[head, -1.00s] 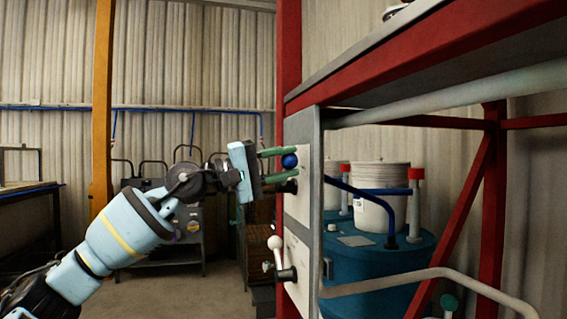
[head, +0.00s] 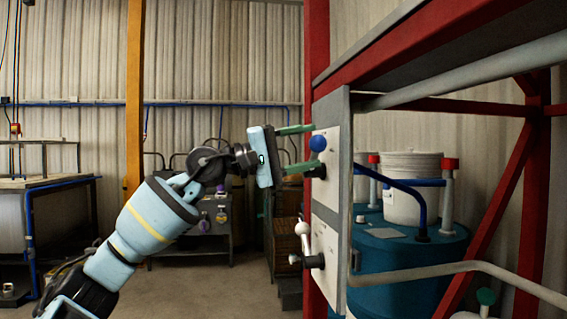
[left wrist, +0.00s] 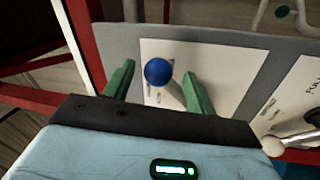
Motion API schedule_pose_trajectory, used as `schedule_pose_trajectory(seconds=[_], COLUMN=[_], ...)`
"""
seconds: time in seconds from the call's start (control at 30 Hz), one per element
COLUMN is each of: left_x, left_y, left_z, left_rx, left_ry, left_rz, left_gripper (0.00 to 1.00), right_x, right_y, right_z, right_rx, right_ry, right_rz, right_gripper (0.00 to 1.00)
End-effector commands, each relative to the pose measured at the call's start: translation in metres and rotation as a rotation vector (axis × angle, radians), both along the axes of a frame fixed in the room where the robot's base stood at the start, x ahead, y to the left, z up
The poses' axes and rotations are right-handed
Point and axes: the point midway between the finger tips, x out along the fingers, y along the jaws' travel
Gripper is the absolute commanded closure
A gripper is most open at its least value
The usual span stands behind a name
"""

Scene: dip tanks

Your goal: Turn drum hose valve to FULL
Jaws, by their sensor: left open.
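Two lever valves sit on an upright grey panel with white plates. The upper one has a blue ball knob (head: 318,143) on a lever pointing roughly up. The lower one has a white ball knob (head: 303,229), its lever also raised. I cannot tell from the labels which is the drum hose valve. My left gripper (head: 315,147) is open, with its green fingertips above and below the blue knob. In the left wrist view the blue knob (left wrist: 158,72) shows between the two apart fingers, with a gap to each. The white knob (left wrist: 273,146) is at right.
A blue drum (head: 400,255) with a white bucket (head: 405,180) and a blue hose (head: 398,193) stands behind the panel. A red frame post (head: 317,60) rises beside the panel. A grey pipe (head: 470,268) bends out low at right. Open floor lies left of the panel.

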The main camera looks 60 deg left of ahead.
Motion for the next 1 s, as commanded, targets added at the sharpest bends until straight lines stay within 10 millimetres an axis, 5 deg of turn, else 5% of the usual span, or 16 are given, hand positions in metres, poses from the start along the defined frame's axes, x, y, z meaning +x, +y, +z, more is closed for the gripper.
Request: schedule_pose_trajectory(seconds=[0.13,0.5,1.0], left_x=[-0.015,-0.052,-0.055], left_y=[0.008,0.024,0.025], left_z=[-0.009,-0.013,-0.012], left_rx=[-0.006,-0.003,-0.002], left_ry=[0.000,-0.001,0.000], left_rz=[0.001,0.005,0.005], left_gripper=[0.44,0.44,0.44], right_x=[0.000,0.011,0.011], right_y=[0.000,-0.002,-0.003], right_z=[-0.019,-0.030,-0.031], right_rx=[0.000,-0.005,-0.008], right_ry=[0.007,-0.010,-0.010], right_rz=[0.001,0.012,0.014], right_gripper=[0.64,0.64,0.64])
